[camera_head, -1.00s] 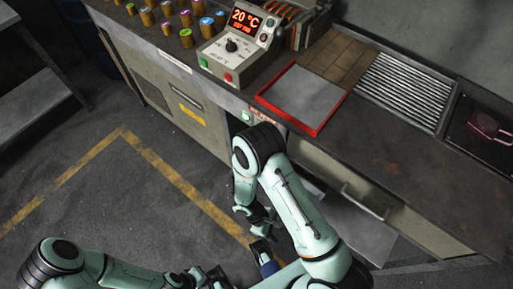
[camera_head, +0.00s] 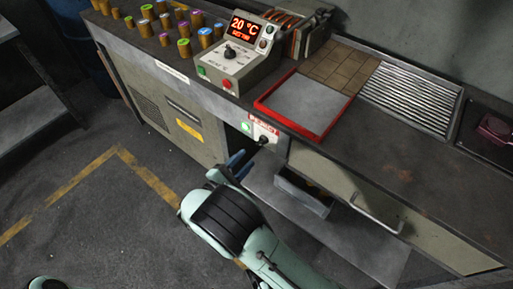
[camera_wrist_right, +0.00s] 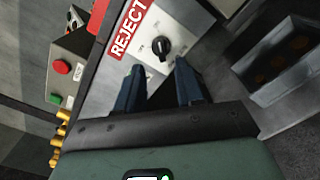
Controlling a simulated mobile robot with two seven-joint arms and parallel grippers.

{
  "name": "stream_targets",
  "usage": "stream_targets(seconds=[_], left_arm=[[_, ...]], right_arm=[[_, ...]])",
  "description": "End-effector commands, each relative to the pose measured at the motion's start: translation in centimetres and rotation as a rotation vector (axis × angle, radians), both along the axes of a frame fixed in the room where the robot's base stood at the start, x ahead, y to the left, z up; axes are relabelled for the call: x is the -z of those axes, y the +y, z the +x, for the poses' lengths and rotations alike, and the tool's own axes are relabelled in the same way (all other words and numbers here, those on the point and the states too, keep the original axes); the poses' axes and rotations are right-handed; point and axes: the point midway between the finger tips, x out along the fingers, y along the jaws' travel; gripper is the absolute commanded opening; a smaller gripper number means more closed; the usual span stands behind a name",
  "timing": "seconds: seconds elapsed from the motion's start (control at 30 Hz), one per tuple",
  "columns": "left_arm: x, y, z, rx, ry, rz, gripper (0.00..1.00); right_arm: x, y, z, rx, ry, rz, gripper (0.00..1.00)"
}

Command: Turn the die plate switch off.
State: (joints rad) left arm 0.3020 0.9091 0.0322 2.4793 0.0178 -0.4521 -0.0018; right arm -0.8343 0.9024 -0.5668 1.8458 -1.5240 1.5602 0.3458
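A black rotary knob (camera_head: 263,139) sits on a pale panel on the bench front, below the red-rimmed plate (camera_head: 303,104). A lit green light (camera_head: 246,127) is left of it. In the right wrist view the knob (camera_wrist_right: 162,46) is beside a red REJECT label (camera_wrist_right: 130,27); its small marks are too blurred to read. My right gripper (camera_head: 240,163) is below and left of the knob. In the wrist view its blue fingers (camera_wrist_right: 158,78) are apart and empty, with the knob beyond their tips, not touched. My left gripper is out of view.
A control box (camera_head: 236,52) with a 20 °C display and its own knob stands on the bench. Several colour-topped cylinders (camera_head: 184,49) are left of it. Below the bench are an open bin (camera_head: 304,193) and a drawer handle (camera_head: 377,216).

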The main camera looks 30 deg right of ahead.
Motion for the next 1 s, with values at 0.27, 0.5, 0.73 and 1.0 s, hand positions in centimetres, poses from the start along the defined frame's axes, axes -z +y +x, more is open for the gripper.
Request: stream_targets(seconds=[0.27, 0.5, 0.73, 1.0], left_arm=[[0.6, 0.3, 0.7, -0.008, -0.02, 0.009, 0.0], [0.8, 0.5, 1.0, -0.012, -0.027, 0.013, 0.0], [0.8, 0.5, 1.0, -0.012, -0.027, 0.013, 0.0], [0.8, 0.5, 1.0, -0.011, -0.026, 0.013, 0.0]], right_arm=[[0.1, -4.9, 1.9, 0.004, 0.001, 0.0, 0.37], [0.1, -6.4, 2.6, 0.001, 0.002, 0.002, 0.37], [0.0, -6.5, 2.7, 0.0, 0.001, 0.001, 0.37], [0.1, -6.5, 2.7, 0.0, 0.002, 0.001, 0.0]])
